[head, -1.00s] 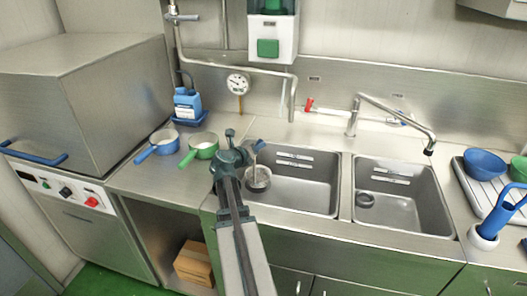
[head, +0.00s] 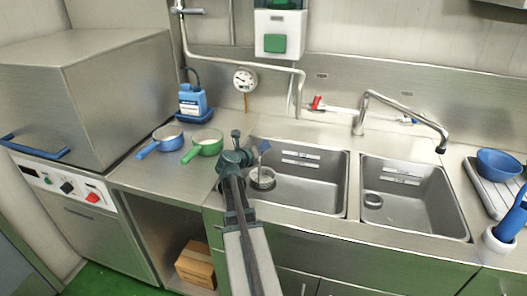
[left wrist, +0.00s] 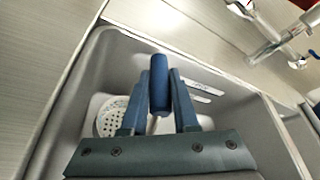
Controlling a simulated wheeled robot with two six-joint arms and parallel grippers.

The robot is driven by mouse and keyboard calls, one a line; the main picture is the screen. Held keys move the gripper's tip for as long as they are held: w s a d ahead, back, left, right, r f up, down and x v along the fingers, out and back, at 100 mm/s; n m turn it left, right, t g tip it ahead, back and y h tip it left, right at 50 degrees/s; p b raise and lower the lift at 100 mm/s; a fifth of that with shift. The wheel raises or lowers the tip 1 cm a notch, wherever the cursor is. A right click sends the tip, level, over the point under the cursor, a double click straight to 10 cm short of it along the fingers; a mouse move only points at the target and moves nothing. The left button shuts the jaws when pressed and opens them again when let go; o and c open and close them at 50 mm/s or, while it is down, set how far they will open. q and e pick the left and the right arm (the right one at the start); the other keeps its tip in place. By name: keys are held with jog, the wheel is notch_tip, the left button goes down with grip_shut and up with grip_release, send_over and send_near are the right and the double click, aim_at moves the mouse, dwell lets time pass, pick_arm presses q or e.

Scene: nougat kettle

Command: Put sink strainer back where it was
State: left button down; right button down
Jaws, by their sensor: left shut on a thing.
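The sink strainer, a pale perforated disc (left wrist: 112,117) with a blue handle (left wrist: 159,85), is at the left sink basin (left wrist: 75,112). My left gripper (left wrist: 158,72) is shut on the blue handle, which stands up between its fingers. A thin stem shows below the handle, but a finger hides where it meets the disc. In the head view my left gripper (head: 245,150) is over the left end of the left basin, and the strainer (head: 262,178) shows low in it. I cannot tell whether it is seated in the drain.
The right basin (head: 410,212) has an open drain (head: 372,200). A tap (head: 400,103) stands behind the basins. A blue pan (head: 167,137) and a green pan (head: 204,146) are on the counter at left. A blue bowl (head: 498,163) is at right.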

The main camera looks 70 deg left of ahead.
pick_arm(q)
jog(key=shift+f, duration=0.2)
jog(key=c, duration=0.7)
grip_release()
jog(key=shift+r, duration=0.1)
jog(key=shift+r, duration=0.25)
jog(key=p+v, duration=0.4)
jog(key=v, duration=0.8)
jog(key=shift+f, duration=0.1)
